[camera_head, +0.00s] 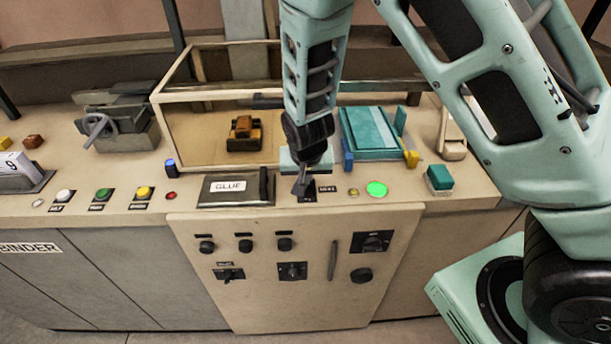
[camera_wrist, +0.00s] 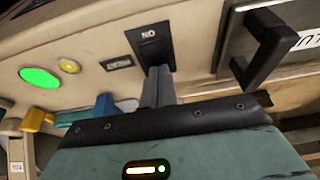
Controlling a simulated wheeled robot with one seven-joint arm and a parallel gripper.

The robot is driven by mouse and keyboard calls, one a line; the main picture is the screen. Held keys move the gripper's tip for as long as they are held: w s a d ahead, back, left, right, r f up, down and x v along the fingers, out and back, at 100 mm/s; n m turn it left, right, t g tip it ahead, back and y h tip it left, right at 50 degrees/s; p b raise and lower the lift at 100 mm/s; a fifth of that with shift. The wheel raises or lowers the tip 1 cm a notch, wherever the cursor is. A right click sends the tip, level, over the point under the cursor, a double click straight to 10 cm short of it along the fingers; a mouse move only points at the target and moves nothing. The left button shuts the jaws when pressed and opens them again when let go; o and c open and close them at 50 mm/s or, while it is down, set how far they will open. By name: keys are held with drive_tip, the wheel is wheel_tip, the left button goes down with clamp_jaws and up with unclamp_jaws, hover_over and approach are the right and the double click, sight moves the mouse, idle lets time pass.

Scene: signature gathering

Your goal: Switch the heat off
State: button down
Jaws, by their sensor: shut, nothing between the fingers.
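A black switch (camera_head: 301,191) sits on the console top beside a small dark label (camera_head: 327,188) that is too small to read. In the wrist view the switch plate (camera_wrist: 152,45) bears letters that look like ON turned upside down. My gripper (camera_head: 305,172) points down right over the switch, with its fingers together and nothing between them. In the wrist view my gripper's tips (camera_wrist: 158,72) reach the near edge of the switch plate and hide part of it. I cannot tell whether they touch. A round green lamp (camera_head: 377,189) is lit right of the switch.
The GLUE lid (camera_head: 228,186) with its black handle (camera_head: 264,185) stands close left of the switch. A small yellow button (camera_head: 353,192) lies between switch and lamp. Behind are a glass-like case (camera_head: 199,150) and a teal block (camera_head: 370,131). Knobs cover the front panel (camera_head: 235,300).

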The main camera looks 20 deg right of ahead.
drive_tip(key=shift+w+f, duration=0.15)
drive_tip(key=shift+f, duration=0.1)
drive_tip(key=shift+s, duration=0.25)
drive_tip(key=shift+s+a, duration=0.25)
drive_tip(key=shift+s, duration=0.45)
drive_tip(key=shift+r, duration=0.1)
